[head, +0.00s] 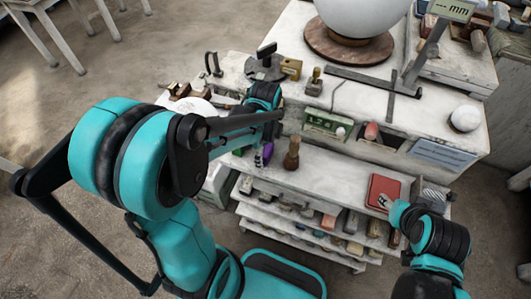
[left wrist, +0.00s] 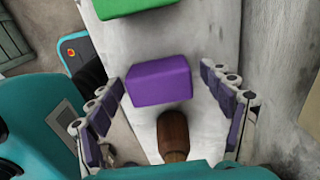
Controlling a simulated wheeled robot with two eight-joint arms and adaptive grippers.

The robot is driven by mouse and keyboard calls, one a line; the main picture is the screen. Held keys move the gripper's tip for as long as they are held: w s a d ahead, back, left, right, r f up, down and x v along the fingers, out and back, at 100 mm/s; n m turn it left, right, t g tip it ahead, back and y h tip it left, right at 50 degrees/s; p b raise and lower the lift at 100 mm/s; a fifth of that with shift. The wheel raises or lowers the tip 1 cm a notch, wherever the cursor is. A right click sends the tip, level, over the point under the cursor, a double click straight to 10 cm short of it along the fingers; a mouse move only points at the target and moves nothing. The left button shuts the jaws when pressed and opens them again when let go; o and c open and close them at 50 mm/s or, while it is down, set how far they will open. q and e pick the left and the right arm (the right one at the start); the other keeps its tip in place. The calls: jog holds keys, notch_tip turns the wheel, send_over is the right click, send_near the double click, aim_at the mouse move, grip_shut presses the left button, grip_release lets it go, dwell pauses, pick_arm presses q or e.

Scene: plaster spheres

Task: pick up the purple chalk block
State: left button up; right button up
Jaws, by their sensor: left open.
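The purple chalk block (left wrist: 160,82) lies on a pale shelf in the left wrist view, between the two spread fingers of my left gripper (left wrist: 161,92). The gripper is open, with gaps on both sides of the block. In the head view the purple block (head: 267,153) shows on the upper shelf, partly hidden by my left arm and gripper (head: 270,125). My right gripper (head: 385,201) is small in the head view, beside a red box; its fingers are too unclear to judge.
A brown wooden handle (left wrist: 173,135) stands close to the purple block; it also shows in the head view (head: 291,153). A green block (left wrist: 130,5) lies beyond the purple one. The red box (head: 383,191) sits at the shelf's right.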

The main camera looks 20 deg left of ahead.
pick_arm(q)
jog(key=c, duration=1.3)
jog(key=shift+c, duration=0.2)
jog(key=shift+r, duration=0.15)
notch_tip(320, 180, up, 9)
jog(key=p, duration=0.3)
jog(key=shift+r, duration=0.4)
